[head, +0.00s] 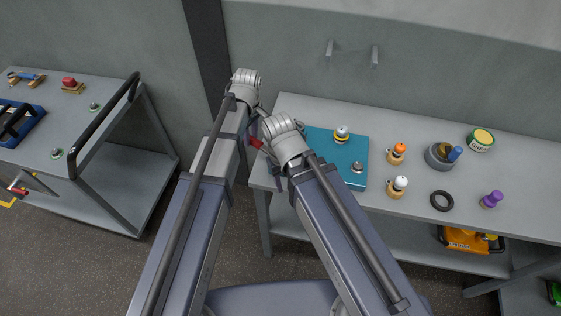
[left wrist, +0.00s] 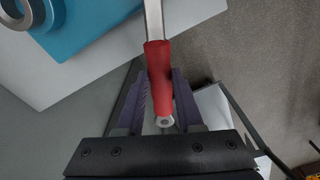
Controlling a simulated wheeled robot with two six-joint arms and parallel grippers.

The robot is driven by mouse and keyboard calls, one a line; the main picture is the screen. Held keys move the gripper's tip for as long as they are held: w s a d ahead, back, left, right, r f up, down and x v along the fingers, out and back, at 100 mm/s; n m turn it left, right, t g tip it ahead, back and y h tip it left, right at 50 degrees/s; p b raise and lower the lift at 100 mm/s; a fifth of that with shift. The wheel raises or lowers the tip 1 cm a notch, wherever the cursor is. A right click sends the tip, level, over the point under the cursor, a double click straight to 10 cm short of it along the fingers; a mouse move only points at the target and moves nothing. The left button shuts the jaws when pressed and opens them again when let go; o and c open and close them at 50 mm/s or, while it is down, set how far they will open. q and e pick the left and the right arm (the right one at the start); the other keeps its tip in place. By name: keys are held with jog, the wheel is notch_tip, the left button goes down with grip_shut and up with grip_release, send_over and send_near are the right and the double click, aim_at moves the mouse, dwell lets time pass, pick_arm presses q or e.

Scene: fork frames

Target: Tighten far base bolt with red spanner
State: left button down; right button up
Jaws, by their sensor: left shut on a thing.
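The red spanner (left wrist: 160,85) has its red handle between the purple fingers of my left gripper (left wrist: 164,105) in the left wrist view. Its metal shaft runs out of the top of that view, so its head is hidden. In the head view a bit of red handle (head: 255,142) shows between my two wrists, left of the teal base (head: 322,146).
The bench (head: 415,120) also holds an orange-topped piece (head: 398,152), a white-topped piece (head: 398,186), a grey cup (head: 439,156), a black ring (head: 442,201), a purple knob (head: 492,199) and a green tin (head: 481,139). A cart (head: 115,150) stands at left, across a floor gap.

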pick_arm(q)
jog(key=shift+r+p, duration=0.9)
dwell(1.4)
jog(key=shift+r+p, duration=1.3)
notch_tip(320, 180, up, 4)
jog(key=p, duration=0.4)
